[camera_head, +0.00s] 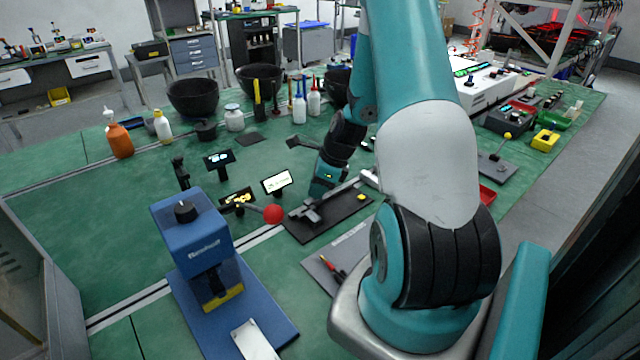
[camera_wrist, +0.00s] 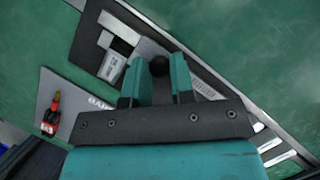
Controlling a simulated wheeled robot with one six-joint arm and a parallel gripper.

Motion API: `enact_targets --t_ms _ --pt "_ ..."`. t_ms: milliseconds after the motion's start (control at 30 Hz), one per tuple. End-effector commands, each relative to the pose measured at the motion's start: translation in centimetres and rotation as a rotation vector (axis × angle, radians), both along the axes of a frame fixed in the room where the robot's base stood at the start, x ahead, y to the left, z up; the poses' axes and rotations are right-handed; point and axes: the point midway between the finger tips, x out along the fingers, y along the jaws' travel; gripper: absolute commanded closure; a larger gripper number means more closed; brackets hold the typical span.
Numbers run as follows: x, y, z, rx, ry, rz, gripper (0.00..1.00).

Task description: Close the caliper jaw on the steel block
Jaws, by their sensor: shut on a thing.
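The caliper (camera_wrist: 207,90) lies on a dark base plate (camera_head: 342,222); its long metal beam (camera_head: 342,190) runs diagonally. In the wrist view, the steel block (camera_wrist: 111,68), a grey piece marked with a number, sits on the plate beside a pale bar of the caliper, left of my gripper (camera_wrist: 156,72). My gripper's two teal fingers are shut on a dark round knob (camera_wrist: 158,66), seemingly on the caliper's sliding part. My fingers and palm hide part of the caliper, so any gap between sliding jaw and block cannot be told. In the head view my gripper (camera_head: 325,186) is over the caliper.
A blue press (camera_head: 192,240) with a red-ball lever (camera_head: 273,214) stands left of the caliper. A small lit display (camera_head: 277,181) stands just behind it. Bottles (camera_head: 314,103) and black bowls (camera_head: 193,97) stand further back.

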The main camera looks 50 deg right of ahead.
Motion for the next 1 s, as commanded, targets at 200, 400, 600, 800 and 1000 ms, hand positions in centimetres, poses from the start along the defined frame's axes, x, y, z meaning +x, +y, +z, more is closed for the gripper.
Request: enact_targets --t_ms 200,400,600,800,1000 --pt "0.0 0.0 0.0 0.001 0.0 0.0 0.52" --pt "0.0 0.0 0.1 0.001 -0.001 0.0 0.52" --pt "-0.6 -0.5 1.8 -0.002 -0.004 -0.002 0.52" --pt "-2.1 -1.5 6.3 -0.004 -0.005 -0.003 0.52" --pt "-3.8 -2.4 11.0 -0.003 -0.003 -0.002 0.52"
